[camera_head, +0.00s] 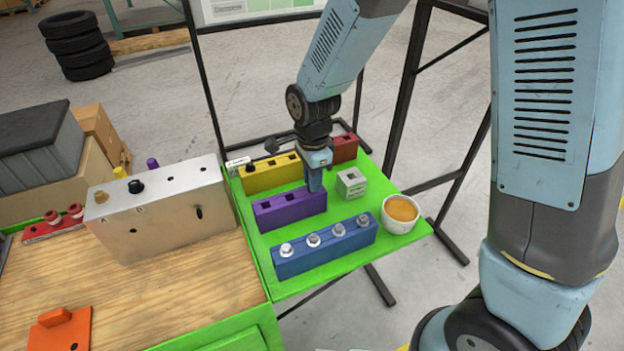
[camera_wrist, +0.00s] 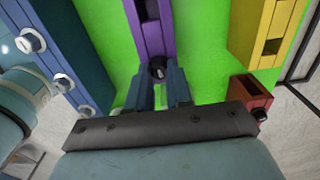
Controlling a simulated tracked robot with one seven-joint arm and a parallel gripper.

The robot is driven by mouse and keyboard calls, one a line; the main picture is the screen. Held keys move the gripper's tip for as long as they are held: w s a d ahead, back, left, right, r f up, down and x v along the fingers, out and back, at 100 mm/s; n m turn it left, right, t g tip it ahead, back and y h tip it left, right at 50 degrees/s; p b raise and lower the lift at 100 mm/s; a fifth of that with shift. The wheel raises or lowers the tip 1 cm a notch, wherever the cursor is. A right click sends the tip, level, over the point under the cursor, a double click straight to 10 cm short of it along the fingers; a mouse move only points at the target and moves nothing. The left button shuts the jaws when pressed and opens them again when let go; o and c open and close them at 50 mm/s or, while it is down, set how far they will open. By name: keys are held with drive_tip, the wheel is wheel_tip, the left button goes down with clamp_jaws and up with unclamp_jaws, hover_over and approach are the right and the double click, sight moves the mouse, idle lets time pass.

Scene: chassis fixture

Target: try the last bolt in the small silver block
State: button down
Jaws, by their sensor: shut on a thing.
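The small silver block (camera_head: 347,191) stands on the green table, right of the purple block (camera_head: 290,209), with a dark square opening on top. My gripper (camera_head: 315,183) points down beside the purple block's right end, left of the silver block. In the wrist view my gripper (camera_wrist: 160,82) is shut on a dark round-headed bolt (camera_wrist: 158,67), close to the end of the purple block (camera_wrist: 151,30). The bolt's lower part is hidden, and I cannot tell whether it touches the purple block. I cannot make out the silver block in the wrist view.
A blue block (camera_head: 325,251) with several silver bolts lies in front, and a cup (camera_head: 390,222) with orange contents stands right. Yellow (camera_head: 272,180) and red (camera_head: 345,148) blocks are behind. A large silver chassis (camera_head: 165,225) stands left. Green surface is free around the small block.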

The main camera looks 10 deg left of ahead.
drive_tip(key=shift+r, duration=3.3)
drive_tip(key=shift+w, duration=0.1)
drive_tip(key=w+d+f+m, duration=0.2)
drive_tip(key=w+d+f, duration=0.1)
drive_tip(key=w+d, duration=0.4)
drive_tip(key=shift+w+d+f, duration=0.15)
drive_tip(key=shift+d, duration=1.1)
drive_tip(key=shift+f, duration=0.1)
drive_tip(key=shift+f, duration=2.45)
